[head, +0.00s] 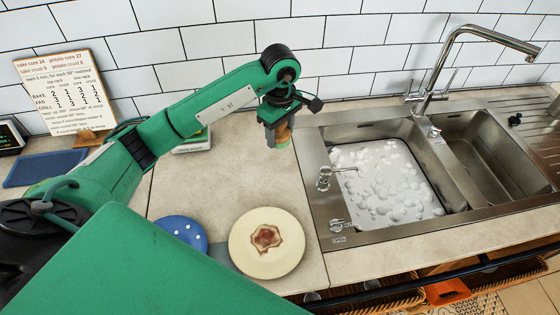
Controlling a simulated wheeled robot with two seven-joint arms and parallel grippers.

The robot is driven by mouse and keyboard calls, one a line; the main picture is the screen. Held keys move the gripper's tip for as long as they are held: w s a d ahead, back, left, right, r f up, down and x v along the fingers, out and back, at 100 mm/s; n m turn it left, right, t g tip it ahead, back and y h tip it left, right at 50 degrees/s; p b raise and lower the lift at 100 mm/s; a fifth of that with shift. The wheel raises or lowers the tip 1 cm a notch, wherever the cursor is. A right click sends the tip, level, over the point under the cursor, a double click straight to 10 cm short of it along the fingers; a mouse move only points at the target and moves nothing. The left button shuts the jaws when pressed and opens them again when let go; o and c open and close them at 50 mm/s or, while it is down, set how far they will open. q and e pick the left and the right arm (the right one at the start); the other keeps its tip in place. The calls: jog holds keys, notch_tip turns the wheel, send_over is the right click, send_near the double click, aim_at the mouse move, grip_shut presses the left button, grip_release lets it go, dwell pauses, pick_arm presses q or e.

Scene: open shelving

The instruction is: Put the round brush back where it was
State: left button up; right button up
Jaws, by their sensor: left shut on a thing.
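My left gripper (275,131) is in the upper middle of the head view, above the counter just left of the sink. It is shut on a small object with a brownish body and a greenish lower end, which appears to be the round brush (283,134). The gripper hides its upper part. I cannot tell whether its lower end touches the counter. My right gripper is not in view.
A sink (322,215) with foamy water in its left basin is to the right, with a tall tap (441,75). A stained cream plate (285,262) and a blue dotted dish (180,232) lie at the front. A recipe board (65,92) leans at the back left.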

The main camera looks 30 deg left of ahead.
pick_arm(q)
jog(key=p, duration=0.2)
send_over(280, 171)
notch_tip(280, 171, down, 8)
jog(key=shift+f, duration=0.25)
notch_tip(280, 171, down, 3)
jog(key=shift+f+p, duration=0.15)
jog(key=shift+p, duration=0.2)
jog(key=shift+f, duration=0.35)
jog(key=shift+f, duration=0.1)
jog(key=shift+f, duration=0.15)
jog(key=o, duration=0.9)
jog(key=shift+o, duration=0.2)
